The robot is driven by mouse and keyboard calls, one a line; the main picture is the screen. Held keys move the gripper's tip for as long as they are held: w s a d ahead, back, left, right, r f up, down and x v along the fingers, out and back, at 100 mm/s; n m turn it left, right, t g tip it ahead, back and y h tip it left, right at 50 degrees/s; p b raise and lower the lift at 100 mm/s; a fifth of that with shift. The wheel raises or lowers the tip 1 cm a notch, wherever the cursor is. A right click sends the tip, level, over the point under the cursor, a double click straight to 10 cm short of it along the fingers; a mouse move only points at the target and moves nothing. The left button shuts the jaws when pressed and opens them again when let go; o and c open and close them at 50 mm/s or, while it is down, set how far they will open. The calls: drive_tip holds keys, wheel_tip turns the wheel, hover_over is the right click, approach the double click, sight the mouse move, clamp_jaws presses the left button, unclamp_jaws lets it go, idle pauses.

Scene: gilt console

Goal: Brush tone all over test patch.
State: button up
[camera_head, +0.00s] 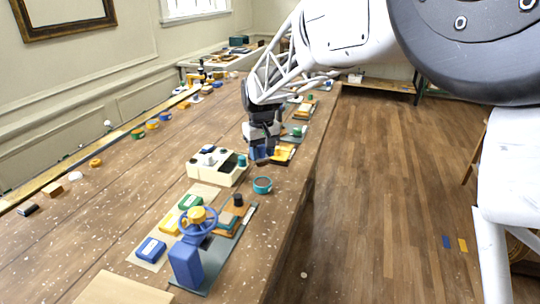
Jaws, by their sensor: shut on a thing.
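My gripper (262,158) is low over the right part of the long wooden table, beyond the cream box. It is shut on a small blue thing (258,152), mostly hidden by the fingers; I cannot tell whether it is a brush. A flat yellow and dark piece (286,152) lies just right of the gripper, close to it or touching. I cannot tell which surface is the test patch. A teal round pot (262,185) with a dark reddish inside stands nearer, just below the gripper in the picture.
The cream box (216,168) with dark compartments stands left of the pot. A blue stand with a yellow-topped wheel (187,262) is at the near edge. Coloured blocks (151,249) lie beside it. The table's (120,215) middle is largely clear; its right edge drops to the floor.

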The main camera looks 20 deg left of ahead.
drive_tip(key=shift+w, duration=0.1)
drive_tip(key=w+a+r, duration=0.1)
drive_tip(key=w, duration=1.2)
drive_tip(key=w+a+r, duration=0.1)
drive_tip(key=w+a, duration=0.1)
drive_tip(key=w, duration=1.2)
drive_tip(key=shift+r, duration=0.3)
drive_tip(key=shift+f, duration=1.65)
drive_tip(key=shift+m, duration=0.3)
